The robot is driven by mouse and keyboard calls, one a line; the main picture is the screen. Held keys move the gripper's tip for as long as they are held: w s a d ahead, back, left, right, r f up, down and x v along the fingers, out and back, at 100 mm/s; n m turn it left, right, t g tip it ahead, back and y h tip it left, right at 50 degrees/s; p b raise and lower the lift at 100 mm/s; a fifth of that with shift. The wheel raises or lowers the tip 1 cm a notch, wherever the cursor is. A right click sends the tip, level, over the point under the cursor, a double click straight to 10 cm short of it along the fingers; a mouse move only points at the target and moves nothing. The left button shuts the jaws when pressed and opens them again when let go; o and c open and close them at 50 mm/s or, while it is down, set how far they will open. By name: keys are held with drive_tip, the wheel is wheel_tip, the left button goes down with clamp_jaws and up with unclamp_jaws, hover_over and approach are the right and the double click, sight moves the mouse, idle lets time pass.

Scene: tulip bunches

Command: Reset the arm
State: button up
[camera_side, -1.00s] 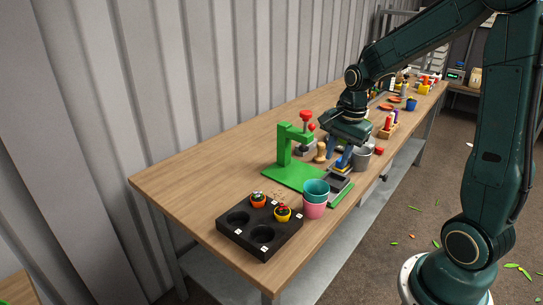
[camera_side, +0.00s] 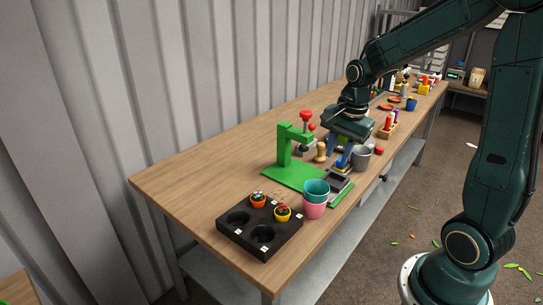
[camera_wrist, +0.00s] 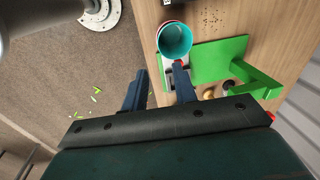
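My gripper (camera_side: 338,156) hangs over the workbench, just behind the stacked cups and beside the green press stand (camera_side: 285,152). Nothing is seen held.
A teal cup (camera_side: 316,188) stands in a pink cup (camera_side: 314,209). A black holder (camera_side: 237,237) bears two small flower pots. A grey bucket (camera_side: 362,158) stands close right of my gripper.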

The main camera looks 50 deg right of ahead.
drive_tip(key=s+a+r+n+t, duration=0.3)
drive_tip(key=s+a+r+n, duration=0.7)
drive_tip(key=n, duration=0.7)
drive_tip(key=s+a, duration=0.2)
drive_tip(key=s, duration=0.2)
drive_tip(key=shift+s+a+t, duration=0.15)
drive_tip(key=shift+a+t, duration=0.25)
